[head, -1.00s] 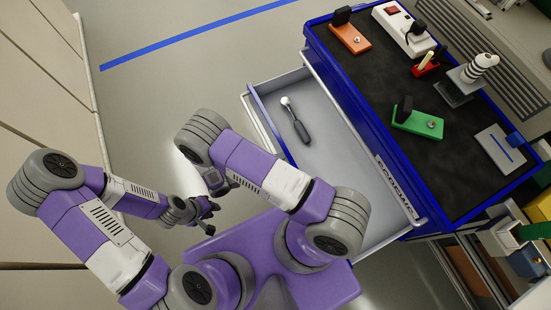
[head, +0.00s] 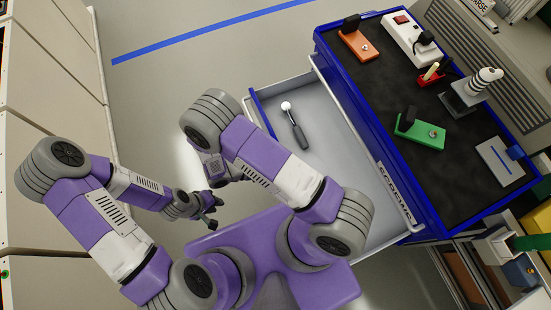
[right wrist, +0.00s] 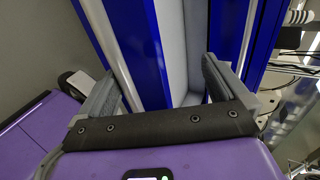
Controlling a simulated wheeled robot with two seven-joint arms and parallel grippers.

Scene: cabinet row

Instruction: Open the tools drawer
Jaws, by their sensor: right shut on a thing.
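The drawer (head: 340,182) of the blue cabinet stands pulled out in the head view, its grey inside showing. A tool with a round metal head and dark handle (head: 295,128) lies in it. My right arm hides this grip in the head view. My left gripper (head: 212,212) is empty, fingers apart, away from the drawer.
The dark cabinet top (head: 400,110) carries an orange block (head: 358,45), a green block (head: 425,135), a white switch box (head: 408,35) and other items. Pale cupboards (head: 50,60) line the left. The floor (head: 160,90) between is clear.

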